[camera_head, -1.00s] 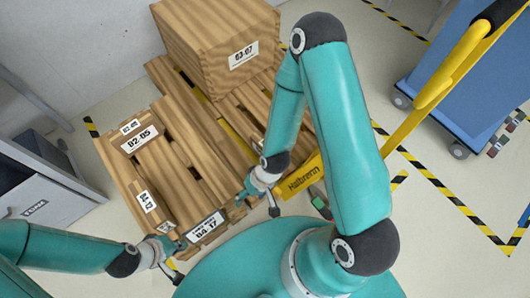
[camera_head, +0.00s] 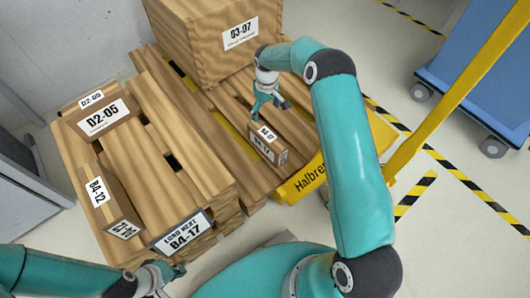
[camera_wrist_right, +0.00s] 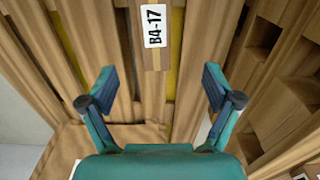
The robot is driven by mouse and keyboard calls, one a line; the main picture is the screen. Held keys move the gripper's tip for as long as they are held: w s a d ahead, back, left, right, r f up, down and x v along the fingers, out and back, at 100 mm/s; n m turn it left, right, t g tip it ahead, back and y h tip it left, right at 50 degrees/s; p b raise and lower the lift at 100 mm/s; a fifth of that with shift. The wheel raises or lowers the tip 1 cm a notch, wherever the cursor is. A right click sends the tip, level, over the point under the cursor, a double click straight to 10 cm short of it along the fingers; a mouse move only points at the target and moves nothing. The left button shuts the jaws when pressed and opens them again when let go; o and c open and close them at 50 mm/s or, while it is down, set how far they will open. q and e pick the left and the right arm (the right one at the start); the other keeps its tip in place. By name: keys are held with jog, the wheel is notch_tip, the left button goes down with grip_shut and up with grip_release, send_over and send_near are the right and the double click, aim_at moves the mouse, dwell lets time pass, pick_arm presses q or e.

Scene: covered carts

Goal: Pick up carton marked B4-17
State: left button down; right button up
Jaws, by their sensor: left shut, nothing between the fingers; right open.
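A small brown carton (camera_head: 265,147) stands on the slatted pallet beside the yellow frame, with white labels on its top and side. In the right wrist view the label on the carton (camera_wrist_right: 151,55) reads B4-17. My right gripper (camera_head: 273,104) is open just above and behind it in the head view. In the right wrist view the open fingers of my right gripper (camera_wrist_right: 159,85) point toward the slats, and the carton lies beyond them near the top edge, not between them. My left gripper (camera_head: 172,272) is shut and empty at the lower left, before the near pallet.
A sign (camera_head: 182,235) on the near pallet also reads B4-17. Cartons marked D2-05 (camera_head: 104,118) and B4-12 (camera_head: 106,200) stand on that pallet. A large crate marked 03-07 (camera_head: 195,45) stands behind. A yellow pole (camera_head: 450,95) and a blue cart (camera_head: 480,60) are at the right.

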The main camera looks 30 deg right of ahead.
aim_at(267, 134)
jog(key=f+b, duration=0.1)
jog(key=f, duration=0.3)
jog(key=f+b, duration=0.1)
jog(key=f, duration=0.2)
jog(key=d+f+b, duration=0.1)
jog(key=f, duration=0.3)
jog(key=shift+w+f, duration=0.1)
jog(key=shift+f, duration=0.25)
notch_tip(267, 134, down, 5)
jog(key=shift+a+f+b, duration=0.1)
jog(key=shift+b, duration=1.15)
pick_arm(q)
notch_tip(267, 134, down, 6)
pick_arm(e)
grip_shut()
